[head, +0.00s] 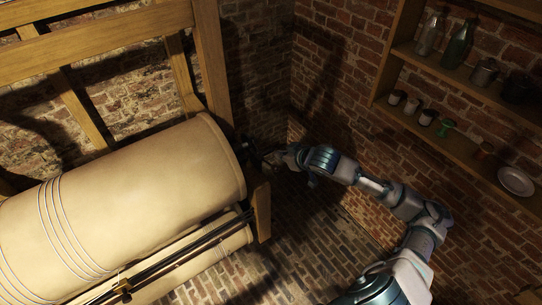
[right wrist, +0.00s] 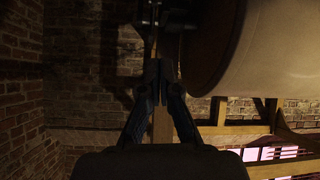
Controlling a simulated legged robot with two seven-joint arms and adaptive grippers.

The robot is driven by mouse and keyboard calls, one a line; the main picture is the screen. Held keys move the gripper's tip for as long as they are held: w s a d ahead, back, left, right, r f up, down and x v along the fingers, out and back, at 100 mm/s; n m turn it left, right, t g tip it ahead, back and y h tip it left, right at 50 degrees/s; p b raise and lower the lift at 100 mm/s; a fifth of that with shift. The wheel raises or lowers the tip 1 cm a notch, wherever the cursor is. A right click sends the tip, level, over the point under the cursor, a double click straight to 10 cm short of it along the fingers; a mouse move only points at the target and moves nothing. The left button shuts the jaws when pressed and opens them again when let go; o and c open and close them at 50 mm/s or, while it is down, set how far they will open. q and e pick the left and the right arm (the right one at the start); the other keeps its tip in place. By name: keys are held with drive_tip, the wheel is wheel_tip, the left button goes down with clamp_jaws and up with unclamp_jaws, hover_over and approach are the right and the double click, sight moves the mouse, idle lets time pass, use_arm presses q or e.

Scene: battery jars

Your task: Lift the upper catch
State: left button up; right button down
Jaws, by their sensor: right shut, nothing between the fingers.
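Dark metal fittings (head: 246,147) sit at the right end of a large cream roller (head: 130,205); I cannot make out which part is the upper catch. In the right wrist view dark fittings (right wrist: 168,14) show at the top, beside the roller's end (right wrist: 270,50). My right gripper (head: 264,157) is next to these fittings, its tip dark and hard to make out. In the right wrist view its fingers (right wrist: 161,72) are together, with nothing between them, pointing at the fittings. I cannot tell whether they touch. My left gripper is not in view.
A wooden frame (head: 208,60) stands around the roller. A dark rail (head: 185,248) with a brass piece (head: 123,286) runs along its front, above a lower roller (head: 205,262). Wall shelves (head: 450,72) hold bottles, jars and a plate (head: 515,181). The brick floor (head: 305,240) is clear.

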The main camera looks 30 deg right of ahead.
drive_tip(key=w+f+p, duration=0.1)
drive_tip(key=f, duration=0.1)
drive_tip(key=w+f+p, duration=0.1)
drive_tip(key=w+f, duration=0.1)
drive_tip(key=f, duration=0.1)
drive_tip(key=w+f+p, duration=0.1)
drive_tip(key=f, duration=0.2)
drive_tip(key=shift+w+a+f, duration=0.15)
drive_tip(key=shift+w, duration=0.05)
idle(0.3)
drive_tip(key=shift+w, duration=0.15)
drive_tip(key=shift+f, duration=0.15)
